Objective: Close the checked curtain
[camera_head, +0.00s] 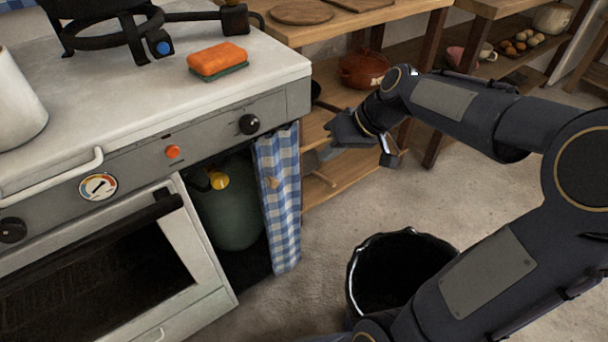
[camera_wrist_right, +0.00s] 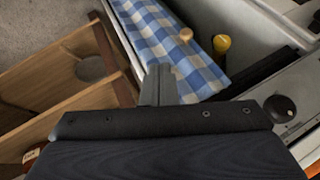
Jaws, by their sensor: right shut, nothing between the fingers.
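The blue and white checked curtain (camera_head: 280,190) hangs bunched at the right side of the opening under the stove top. A small wooden knob (camera_head: 272,183) sits on it. The opening left of it is uncovered and shows a dark green gas bottle (camera_head: 232,210) with a yellow valve cap (camera_head: 218,180). My right gripper (camera_head: 325,155) is shut and empty, to the right of the curtain and apart from it. In the right wrist view the shut fingers (camera_wrist_right: 160,82) show in front of the curtain (camera_wrist_right: 165,40), with the knob (camera_wrist_right: 186,34) beyond them. My left gripper is not in view.
The stove (camera_head: 100,215) with its oven door stands left of the opening. Wooden shelves (camera_head: 330,90) with a brown pot (camera_head: 363,70) stand behind my right gripper. A black bin (camera_head: 400,270) stands on the floor below my right arm. An orange sponge (camera_head: 217,59) lies on the stove top.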

